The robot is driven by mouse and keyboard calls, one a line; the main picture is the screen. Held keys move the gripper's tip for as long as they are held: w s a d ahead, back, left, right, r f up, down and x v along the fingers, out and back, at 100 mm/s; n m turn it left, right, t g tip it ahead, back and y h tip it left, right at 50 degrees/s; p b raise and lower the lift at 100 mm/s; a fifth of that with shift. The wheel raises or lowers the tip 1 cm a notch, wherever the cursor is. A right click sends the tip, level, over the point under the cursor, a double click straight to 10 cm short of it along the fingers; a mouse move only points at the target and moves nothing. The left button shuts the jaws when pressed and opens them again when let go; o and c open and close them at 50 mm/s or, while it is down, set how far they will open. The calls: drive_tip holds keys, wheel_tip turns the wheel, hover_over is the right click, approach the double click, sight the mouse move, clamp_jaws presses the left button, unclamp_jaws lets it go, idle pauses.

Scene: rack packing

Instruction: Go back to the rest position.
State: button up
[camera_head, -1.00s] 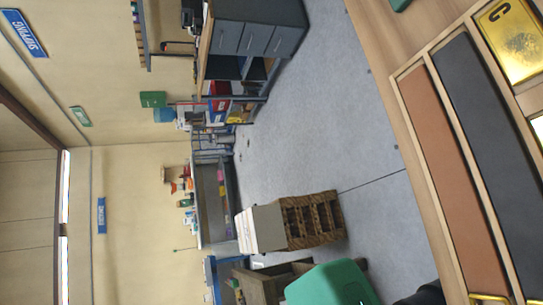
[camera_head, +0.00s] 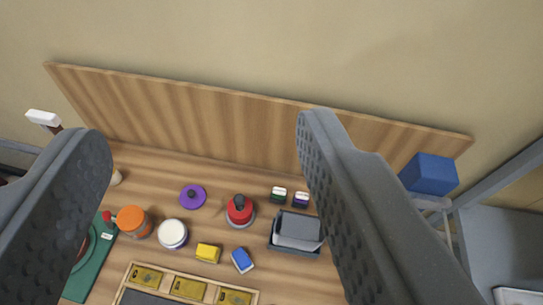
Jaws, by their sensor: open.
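My gripper (camera_head: 205,145) is in view as two dark grey fingers, one at the left and one right of the middle. The fingers are wide apart with nothing between them. They are above and in front of a wooden workbench (camera_head: 150,165), not visibly touching anything. The fingers hide parts of the bench on both sides.
The bench holds a wooden rack (camera_head: 124,284), an orange-topped jar (camera_head: 134,221), a white-lidded jar (camera_head: 173,233), a red object (camera_head: 239,210), small yellow and blue blocks and a dark bin (camera_head: 273,242). A wooden backboard (camera_head: 215,115) stands behind. A blue box (camera_head: 429,174) is at right.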

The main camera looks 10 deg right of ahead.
drive_tip(key=shift+s+r+t, duration=0.4)
drive_tip(key=shift+s+r, duration=0.7)
drive_tip(key=shift+r, duration=0.15)
